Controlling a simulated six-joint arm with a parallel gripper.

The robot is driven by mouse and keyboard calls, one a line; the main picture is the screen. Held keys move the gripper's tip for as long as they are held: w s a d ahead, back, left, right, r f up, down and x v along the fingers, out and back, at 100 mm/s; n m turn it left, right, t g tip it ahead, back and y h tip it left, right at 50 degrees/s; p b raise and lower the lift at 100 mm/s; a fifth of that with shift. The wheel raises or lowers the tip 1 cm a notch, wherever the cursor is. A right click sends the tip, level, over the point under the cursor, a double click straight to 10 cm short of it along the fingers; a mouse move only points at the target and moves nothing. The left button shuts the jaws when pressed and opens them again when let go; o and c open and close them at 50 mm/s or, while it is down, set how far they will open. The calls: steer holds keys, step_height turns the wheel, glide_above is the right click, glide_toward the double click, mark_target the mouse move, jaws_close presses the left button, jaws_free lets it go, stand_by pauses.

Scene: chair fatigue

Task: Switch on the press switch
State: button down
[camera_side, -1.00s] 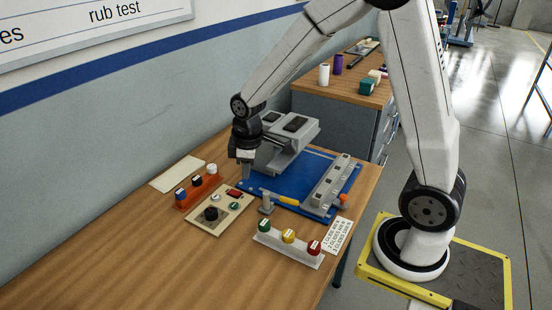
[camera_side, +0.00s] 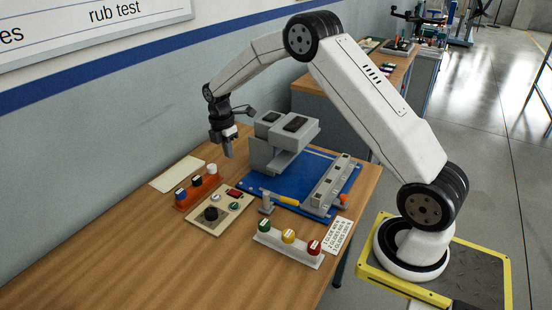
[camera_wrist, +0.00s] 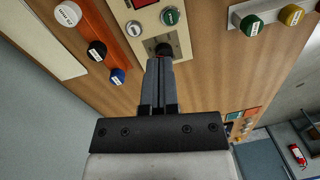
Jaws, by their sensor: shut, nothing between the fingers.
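A beige control panel (camera_side: 231,217) lies on the wooden table. It carries a black knob (camera_side: 211,214), a green button (camera_side: 233,205), a white button (camera_side: 215,198) and a red part (camera_side: 234,193); I cannot tell which is the press switch. The grey press machine (camera_side: 285,135) stands behind it on a blue mat. My gripper (camera_side: 228,153) is shut and empty, pointing down in the air above the table, left of the machine and apart from the panel. In the wrist view my fingertips (camera_wrist: 160,62) partly cover the black knob (camera_wrist: 164,48); the green button (camera_wrist: 170,16) is clear.
An orange strip (camera_side: 190,200) with blue, black and white caps lies left of the panel. A white strip (camera_side: 274,248) with green, yellow and red knobs lies in front. A grey slotted bar (camera_side: 325,192) is on the mat. The table's front left is free.

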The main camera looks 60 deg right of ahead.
mark_target(234, 192)
steer(key=shift+w+d+f+n, duration=0.3)
steer(key=shift+w+d+n, duration=0.05)
steer(key=shift+d+n, duration=0.15)
steer(key=shift+w+d+f+n, duration=0.3)
steer(key=shift+w+d+n, duration=0.05)
steer(key=shift+d+n, duration=0.15)
steer(key=shift+a+f, duration=0.1)
steer(key=f, duration=0.4)
steer(key=s+f, duration=0.1)
steer(key=f, duration=0.8)
steer(key=shift+s+f, duration=0.35)
steer(key=shift+s+f, duration=0.15)
steer(key=shift+f, duration=0.2)
steer(key=shift+w+r, duration=0.1)
steer(key=shift+w, duration=0.15)
steer(key=shift+w+r, duration=0.25)
steer(key=shift+w, duration=0.4)
steer(key=shift+r, duration=0.15)
